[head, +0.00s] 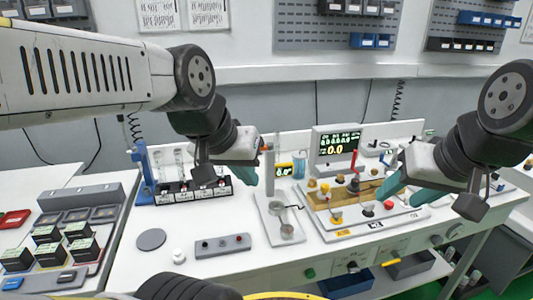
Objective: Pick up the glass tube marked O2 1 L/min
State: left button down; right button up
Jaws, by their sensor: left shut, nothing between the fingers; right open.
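Clear glass tubes (180,163) stand upright in a dark rack (192,195) with white labels, left of centre on the white bench. The label print is too small to read, so I cannot tell which tube is marked O2 1 L/min. My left gripper (243,174) is shut and empty, with teal fingertips over the right end of the rack; its arm and wrist hide part of the tubes and rack. My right gripper (408,192) is open and empty above the right part of the wooden-topped board (348,197).
A blue stand (143,170) rises just left of the rack. A monitor (335,142) stands behind the board. A grey box with knobs (222,244), a grey disc (151,239) and dark blocks (80,250) lie nearer. Some bare bench lies in front of the rack.

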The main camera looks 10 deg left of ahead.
aim_at(276, 134)
jog(key=u, duration=0.4)
jog(key=i+l+u, duration=0.15)
jog(key=l+u, duration=0.3)
jog(key=i+l+u, duration=0.15)
jog(key=u, duration=0.3)
jog(key=l+u, duration=0.45)
